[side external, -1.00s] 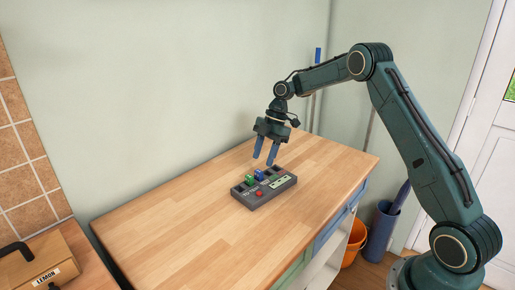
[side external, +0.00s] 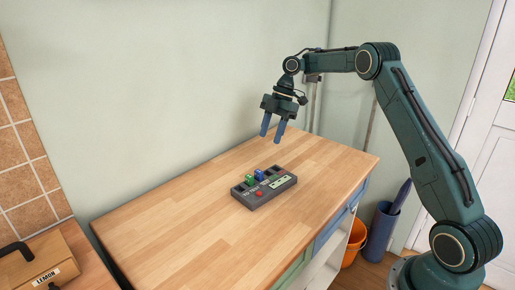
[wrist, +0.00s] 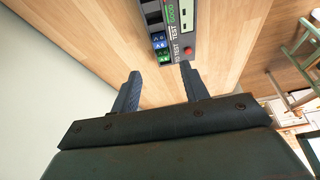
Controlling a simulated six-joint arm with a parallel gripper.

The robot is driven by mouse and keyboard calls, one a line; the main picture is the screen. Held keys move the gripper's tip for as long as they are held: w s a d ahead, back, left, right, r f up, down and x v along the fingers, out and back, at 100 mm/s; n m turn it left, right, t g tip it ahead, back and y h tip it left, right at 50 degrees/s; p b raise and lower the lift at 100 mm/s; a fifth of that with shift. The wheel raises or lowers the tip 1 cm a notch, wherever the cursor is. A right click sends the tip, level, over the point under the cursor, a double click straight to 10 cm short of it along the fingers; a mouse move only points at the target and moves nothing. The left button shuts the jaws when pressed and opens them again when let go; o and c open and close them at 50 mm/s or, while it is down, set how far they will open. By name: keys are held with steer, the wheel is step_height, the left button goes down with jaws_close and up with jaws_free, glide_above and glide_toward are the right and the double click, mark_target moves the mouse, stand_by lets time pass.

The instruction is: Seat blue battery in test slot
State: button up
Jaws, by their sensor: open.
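The blue battery (side external: 260,174) stands in the grey tester box (side external: 265,198) on the wooden counter. In the wrist view the blue battery (wrist: 159,41) sits in the slot row beside the TEST label, next to a green battery (wrist: 165,56) beside the TO TEST label. How deep the blue battery sits is too small to tell. My gripper (side external: 272,138) is open and empty, above the tester and clear of it. In the wrist view its two fingers (wrist: 160,72) are spread, with nothing between them.
The tester has a red button (side external: 259,194) and a light panel. The counter (side external: 180,210) is otherwise bare. A wall runs behind it. A box marked LEMON (side external: 45,262) is at lower left. An orange bucket (side external: 355,243) stands on the floor at right.

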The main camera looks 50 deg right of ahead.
stand_by(0.4)
steer(key=s+a+r+m+t+h, duration=0.2)
steer(key=s+a+r+m, duration=0.6)
steer(key=s+a+r, duration=0.6)
steer(key=s+f+m+t+h, duration=0.2)
steer(key=s+m, duration=0.6)
steer(key=s, duration=1.3)
steer(key=shift+f+m+t, duration=0.4)
steer(key=shift+f+t, duration=0.1)
steer(key=shift+f, duration=0.25)
